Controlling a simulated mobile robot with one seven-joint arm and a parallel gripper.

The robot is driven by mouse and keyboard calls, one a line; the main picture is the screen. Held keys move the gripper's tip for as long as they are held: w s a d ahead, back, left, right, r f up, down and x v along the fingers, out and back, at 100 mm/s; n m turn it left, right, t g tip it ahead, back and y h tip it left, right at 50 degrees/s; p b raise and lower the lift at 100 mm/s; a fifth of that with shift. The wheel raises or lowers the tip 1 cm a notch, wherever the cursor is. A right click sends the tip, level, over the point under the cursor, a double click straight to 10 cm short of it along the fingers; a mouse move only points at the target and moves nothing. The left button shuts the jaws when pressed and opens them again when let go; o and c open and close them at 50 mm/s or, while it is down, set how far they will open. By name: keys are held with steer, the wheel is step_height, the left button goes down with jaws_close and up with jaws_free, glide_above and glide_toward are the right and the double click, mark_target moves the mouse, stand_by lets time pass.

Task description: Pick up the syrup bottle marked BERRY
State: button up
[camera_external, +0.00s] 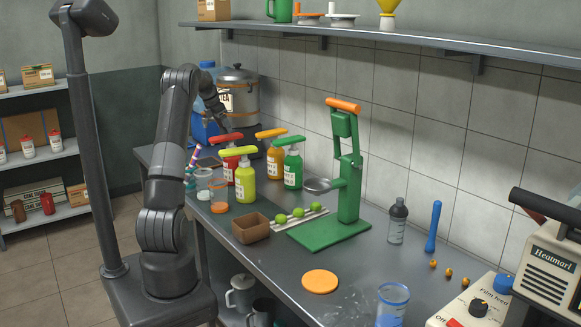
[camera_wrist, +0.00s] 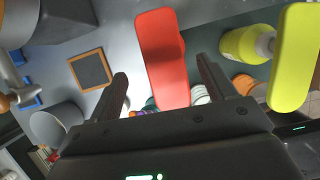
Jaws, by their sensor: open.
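Several pump bottles with long flat tops stand grouped on the steel counter. The red-topped bottle (camera_external: 229,167) is at the left of the group; its label is too small to read, and so I cannot confirm which is marked BERRY. My gripper (camera_external: 224,124) is open and empty just above and behind its red top. In the wrist view, the red top (camera_wrist: 162,50) shows between the open fingers of my gripper (camera_wrist: 162,68), and the bottle body is mostly hidden. The yellow-green bottle (camera_external: 245,185) stands close at its right; it also shows in the wrist view (camera_wrist: 240,44).
The orange bottle (camera_external: 275,163) and green bottle (camera_external: 293,170) stand behind to the right. A large metal pot (camera_external: 240,92) and blue water jug (camera_external: 205,105) stand at the back. Cups (camera_external: 219,190) sit in front. The green press (camera_external: 347,190) is farther right.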

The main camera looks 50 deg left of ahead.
mark_target(230, 135)
steer(key=x, duration=0.9)
steer(key=shift+w+d+f, duration=0.1)
steer(key=shift+d, duration=0.05)
jaws_close()
stand_by(0.5)
stand_by(0.4)
